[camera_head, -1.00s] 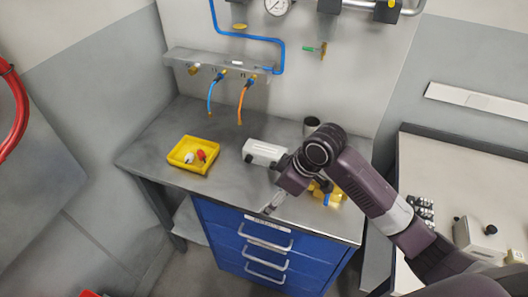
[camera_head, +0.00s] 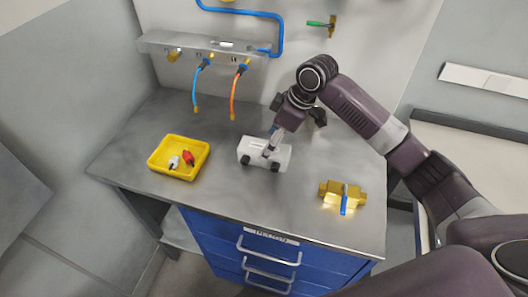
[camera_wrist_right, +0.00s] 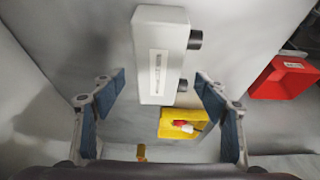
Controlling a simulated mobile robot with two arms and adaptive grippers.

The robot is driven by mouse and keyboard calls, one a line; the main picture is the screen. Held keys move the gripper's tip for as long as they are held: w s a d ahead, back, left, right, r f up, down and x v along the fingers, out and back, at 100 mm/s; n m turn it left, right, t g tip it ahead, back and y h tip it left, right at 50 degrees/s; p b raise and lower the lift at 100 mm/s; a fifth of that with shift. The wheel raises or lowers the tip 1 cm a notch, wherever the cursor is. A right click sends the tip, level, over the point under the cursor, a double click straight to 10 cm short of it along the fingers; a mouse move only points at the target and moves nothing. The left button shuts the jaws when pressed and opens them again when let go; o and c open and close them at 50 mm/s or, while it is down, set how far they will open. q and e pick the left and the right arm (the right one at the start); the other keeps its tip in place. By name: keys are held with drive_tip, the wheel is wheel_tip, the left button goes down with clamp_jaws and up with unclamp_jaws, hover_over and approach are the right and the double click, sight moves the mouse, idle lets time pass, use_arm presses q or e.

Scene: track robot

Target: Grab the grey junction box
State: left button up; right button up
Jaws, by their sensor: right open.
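The grey junction box (camera_head: 248,148) is a pale box with two dark knobs on its near side. It sits on the grey workbench (camera_head: 235,205), near the middle. My right gripper (camera_head: 271,148) is above it and covers part of its top in the head view. In the right wrist view the box (camera_wrist_right: 160,60) shows ahead, between the fingers of the open right gripper (camera_wrist_right: 160,85). A clear gap shows on both sides of the box there; whether the box lies between the fingertips in depth I cannot tell. My left gripper is out of view.
A yellow tray (camera_head: 156,165) with a red and a white part stands left of the box. A brass valve with a blue handle (camera_head: 345,198) lies to the right. Blue and orange hoses (camera_head: 236,92) hang behind. The bench front between them is clear.

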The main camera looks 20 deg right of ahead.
sight(248, 150)
drive_tip(key=x, duration=0.3)
drive_tip(key=shift+w+p, duration=0.15)
drive_tip(key=shift+p, duration=0.25)
drive_tip(key=shift+w+a+f, duration=0.1)
drive_tip(key=shift+f, duration=0.5)
drive_tip(key=c, duration=0.9)
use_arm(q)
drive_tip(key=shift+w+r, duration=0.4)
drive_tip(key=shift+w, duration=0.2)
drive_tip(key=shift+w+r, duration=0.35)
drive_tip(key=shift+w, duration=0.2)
use_arm(e)
drive_tip(key=c, duration=0.6)
